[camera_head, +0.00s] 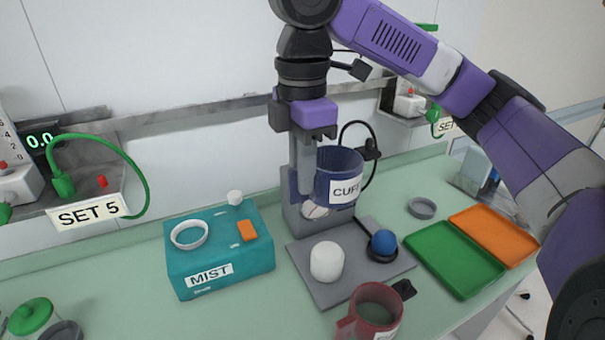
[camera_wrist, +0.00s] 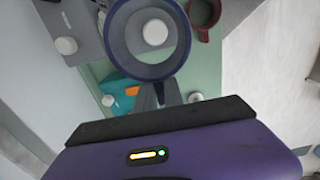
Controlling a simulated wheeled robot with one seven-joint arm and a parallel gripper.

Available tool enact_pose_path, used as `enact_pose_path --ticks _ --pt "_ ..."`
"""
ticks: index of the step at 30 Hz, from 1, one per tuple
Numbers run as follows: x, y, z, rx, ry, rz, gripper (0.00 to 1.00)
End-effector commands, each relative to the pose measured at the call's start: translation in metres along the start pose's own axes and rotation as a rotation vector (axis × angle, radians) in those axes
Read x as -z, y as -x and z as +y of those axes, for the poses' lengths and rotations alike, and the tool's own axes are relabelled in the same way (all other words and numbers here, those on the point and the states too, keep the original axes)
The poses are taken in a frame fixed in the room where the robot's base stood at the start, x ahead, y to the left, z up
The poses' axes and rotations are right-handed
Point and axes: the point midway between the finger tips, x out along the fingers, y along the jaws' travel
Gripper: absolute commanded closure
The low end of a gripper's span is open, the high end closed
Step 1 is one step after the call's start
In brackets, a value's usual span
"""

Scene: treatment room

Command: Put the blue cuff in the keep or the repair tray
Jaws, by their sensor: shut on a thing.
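The blue cuff (camera_head: 338,166) is an open ring with a white label reading CUFF. My gripper (camera_head: 312,185) is shut on its left wall and holds it up above the grey stand. In the wrist view the cuff (camera_wrist: 147,70) is seen end-on, with a white round thing showing through its opening. A green tray (camera_head: 455,259) and an orange tray (camera_head: 492,234) lie side by side at the right of the counter. Both look empty. I see no label telling which is keep or repair.
The grey stand's base carries a white cylinder (camera_head: 326,261) and a blue ball (camera_head: 383,242). A red mug (camera_head: 372,312) stands in front. A teal MIST box (camera_head: 219,255) is on the left. A grey ring (camera_head: 421,208) lies behind the green tray.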

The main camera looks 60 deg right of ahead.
Motion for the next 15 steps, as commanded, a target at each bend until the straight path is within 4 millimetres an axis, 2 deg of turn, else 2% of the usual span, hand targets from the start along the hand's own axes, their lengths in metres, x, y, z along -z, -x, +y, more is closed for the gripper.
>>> enact_pose_path --ticks 15 --pt "0.0 0.024 0.0 0.0 0.0 0.0 1.0"
